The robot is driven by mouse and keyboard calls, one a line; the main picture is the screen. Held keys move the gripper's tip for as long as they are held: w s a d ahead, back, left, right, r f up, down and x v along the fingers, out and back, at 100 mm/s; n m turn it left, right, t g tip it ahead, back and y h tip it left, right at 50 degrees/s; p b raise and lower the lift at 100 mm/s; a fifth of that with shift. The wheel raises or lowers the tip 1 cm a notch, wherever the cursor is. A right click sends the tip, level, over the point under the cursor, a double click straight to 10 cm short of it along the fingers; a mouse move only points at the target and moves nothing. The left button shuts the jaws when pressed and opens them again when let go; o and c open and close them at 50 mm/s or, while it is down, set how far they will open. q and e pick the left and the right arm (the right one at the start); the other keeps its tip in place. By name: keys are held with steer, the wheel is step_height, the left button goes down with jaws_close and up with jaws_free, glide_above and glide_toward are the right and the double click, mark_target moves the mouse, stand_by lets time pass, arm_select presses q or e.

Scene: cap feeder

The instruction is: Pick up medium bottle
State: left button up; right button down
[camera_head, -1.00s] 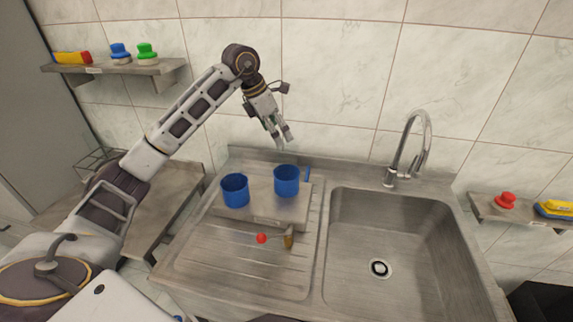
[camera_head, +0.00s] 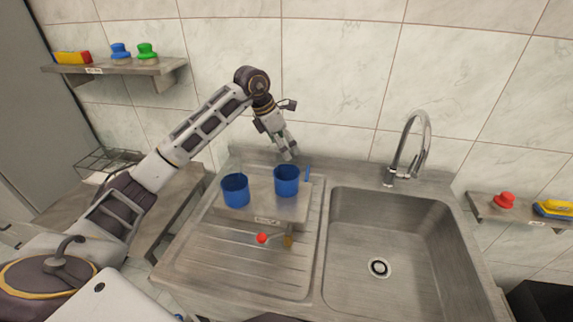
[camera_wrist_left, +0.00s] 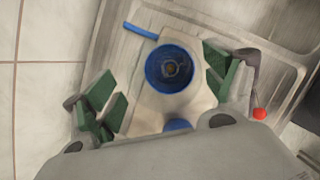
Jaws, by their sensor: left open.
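I cannot make out a medium bottle for certain. Two blue cups stand upright on a metal stand (camera_head: 262,205) on the drainboard: a left cup (camera_head: 235,190) and a right cup (camera_head: 286,180). My left gripper (camera_head: 288,153) is open, pointing down, just above the right cup and apart from it. In the left wrist view, a blue cup (camera_wrist_left: 170,69) lies between the spread green fingers, with something tan and dark inside it. Part of another blue cup (camera_wrist_left: 177,126) shows below, mostly hidden by my gripper body. My right gripper is not in view.
A blue strip (camera_head: 307,174) is beside the right cup. The empty sink (camera_head: 395,240) and tap (camera_head: 408,150) are to the right. Shelves (camera_head: 115,68) hold small objects.

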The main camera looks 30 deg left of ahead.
mark_target(287, 167)
arm_select(q)
steer(key=x, duration=0.3)
steer(key=p+x, duration=0.1)
steer(key=shift+d+f, duration=0.25)
steer(key=shift+d, duration=0.1)
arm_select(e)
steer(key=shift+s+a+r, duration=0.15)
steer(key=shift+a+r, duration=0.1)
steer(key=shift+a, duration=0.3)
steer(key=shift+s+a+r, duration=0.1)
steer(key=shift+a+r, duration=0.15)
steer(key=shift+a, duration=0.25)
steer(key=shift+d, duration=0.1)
arm_select(q)
steer(key=c, duration=0.8)
steer(key=shift+c, duration=0.2)
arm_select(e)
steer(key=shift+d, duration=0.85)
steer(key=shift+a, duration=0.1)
